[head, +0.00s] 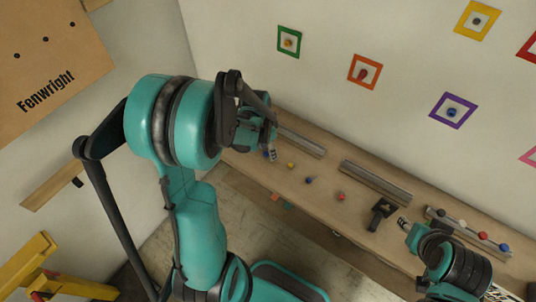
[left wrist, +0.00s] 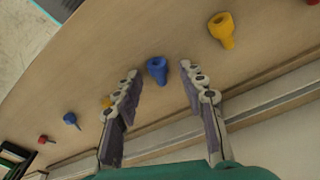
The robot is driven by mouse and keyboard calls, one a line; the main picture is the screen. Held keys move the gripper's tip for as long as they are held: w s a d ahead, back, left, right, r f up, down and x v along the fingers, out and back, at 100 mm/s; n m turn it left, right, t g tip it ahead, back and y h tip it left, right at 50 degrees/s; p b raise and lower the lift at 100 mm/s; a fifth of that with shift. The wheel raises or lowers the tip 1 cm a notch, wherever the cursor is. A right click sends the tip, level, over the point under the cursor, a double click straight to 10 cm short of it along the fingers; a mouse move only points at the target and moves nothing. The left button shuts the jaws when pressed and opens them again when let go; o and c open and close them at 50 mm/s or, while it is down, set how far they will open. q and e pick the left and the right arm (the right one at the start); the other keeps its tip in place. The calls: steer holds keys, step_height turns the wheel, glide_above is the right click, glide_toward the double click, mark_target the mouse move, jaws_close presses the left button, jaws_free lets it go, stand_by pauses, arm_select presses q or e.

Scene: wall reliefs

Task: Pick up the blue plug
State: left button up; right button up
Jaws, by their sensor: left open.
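In the left wrist view, a blue plug (left wrist: 157,70) stands on the wooden table between the two fingers of my left gripper (left wrist: 158,82). The fingers are spread, with a gap on each side of the plug. In the head view my left gripper (head: 270,154) is low over the table's far left part, and the plug there is mostly hidden by it. A second blue plug (left wrist: 70,119) stands farther off; it also shows in the head view (head: 309,180). My right gripper (head: 403,222) is small at the table's right part; its finger opening is unclear.
Another yellow plug (left wrist: 107,102) is partly behind the left finger; a red plug (left wrist: 43,139) is beyond. Metal rails (head: 376,182) run along the wall side. A black object (head: 380,213) stands near my right gripper. Coloured frames hang above.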

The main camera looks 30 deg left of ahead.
arm_select(q)
steer(key=c, duration=0.8)
steer(key=shift+r, duration=0.15)
